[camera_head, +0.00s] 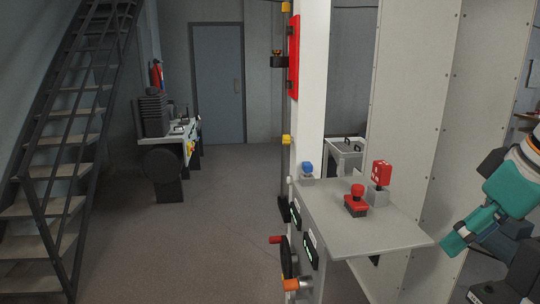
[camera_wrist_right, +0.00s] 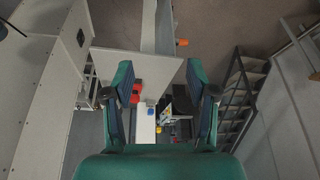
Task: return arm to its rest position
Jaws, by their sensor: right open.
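My right gripper (camera_head: 462,234) is at the right edge of the head view, teal with dark parts, pointing down and to the left. It is to the right of the grey shelf (camera_head: 372,234), apart from it. In the wrist view the two teal fingers of my right gripper (camera_wrist_right: 160,78) are spread wide. Nothing is between them, only the room behind. My left gripper is in neither view.
The shelf carries a red button device (camera_head: 356,203) and a red block on a grey base (camera_head: 381,175). A blue knob (camera_head: 307,169) stands behind. A tall beige panel (camera_head: 410,110) rises behind the shelf. Stairs (camera_head: 60,150) are left; the middle floor (camera_head: 210,225) is clear.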

